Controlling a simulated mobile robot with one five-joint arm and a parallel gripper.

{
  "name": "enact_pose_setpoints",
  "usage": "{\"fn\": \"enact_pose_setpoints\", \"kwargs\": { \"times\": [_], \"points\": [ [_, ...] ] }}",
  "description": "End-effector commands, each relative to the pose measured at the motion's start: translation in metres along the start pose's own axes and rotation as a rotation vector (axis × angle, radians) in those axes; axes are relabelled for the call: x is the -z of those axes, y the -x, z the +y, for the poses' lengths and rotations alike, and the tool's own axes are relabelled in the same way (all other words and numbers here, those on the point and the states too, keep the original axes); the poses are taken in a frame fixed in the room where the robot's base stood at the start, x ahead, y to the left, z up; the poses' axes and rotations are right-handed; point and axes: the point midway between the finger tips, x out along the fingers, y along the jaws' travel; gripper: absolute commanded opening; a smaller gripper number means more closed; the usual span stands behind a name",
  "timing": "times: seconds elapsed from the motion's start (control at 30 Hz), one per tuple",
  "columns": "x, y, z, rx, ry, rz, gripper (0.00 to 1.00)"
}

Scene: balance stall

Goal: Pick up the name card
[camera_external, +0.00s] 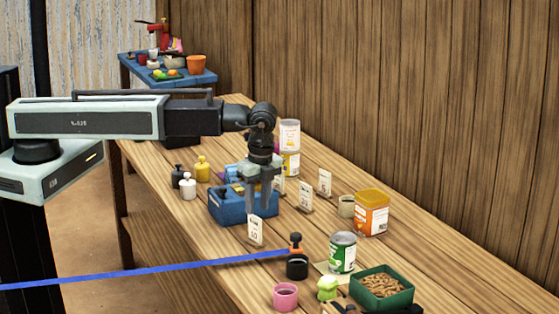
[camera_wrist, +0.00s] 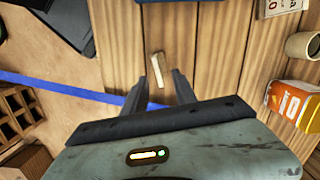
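Several small white cards stand on the wooden table. One card (camera_external: 256,231), marked with what looks like 10, stands upright just below my gripper (camera_external: 261,211). In the wrist view a pale narrow card (camera_wrist: 156,70), seen from above, lies between and slightly beyond the fingertips of my gripper (camera_wrist: 159,90). The fingers are apart with nothing between them that touches both. Other cards stand farther back, one marked 5 (camera_external: 325,183) and another (camera_external: 305,195) beside it. I cannot tell from the lettering which is a name card.
A blue crate (camera_external: 226,211) stands behind my gripper. A green can (camera_external: 342,252), an orange tub (camera_external: 372,214) and a green tray (camera_external: 405,291) stand to the right. Bare table lies around the card.

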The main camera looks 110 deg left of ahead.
Motion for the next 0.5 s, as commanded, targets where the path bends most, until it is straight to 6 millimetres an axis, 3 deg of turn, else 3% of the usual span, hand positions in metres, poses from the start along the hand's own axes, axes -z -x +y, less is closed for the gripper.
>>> {"fn": "enact_pose_setpoints", "kwargs": {
  "times": [0.07, 0.27, 0.5],
  "points": [
    [0.001, -0.017, 0.0, 0.0, 0.0, 0.0, 0.33],
    [0.0, -0.02, 0.001, 0.0, 0.0, 0.0, 0.33],
    [0.001, -0.06, 0.004, 0.0, 0.0, 0.0, 0.33]
  ]
}}
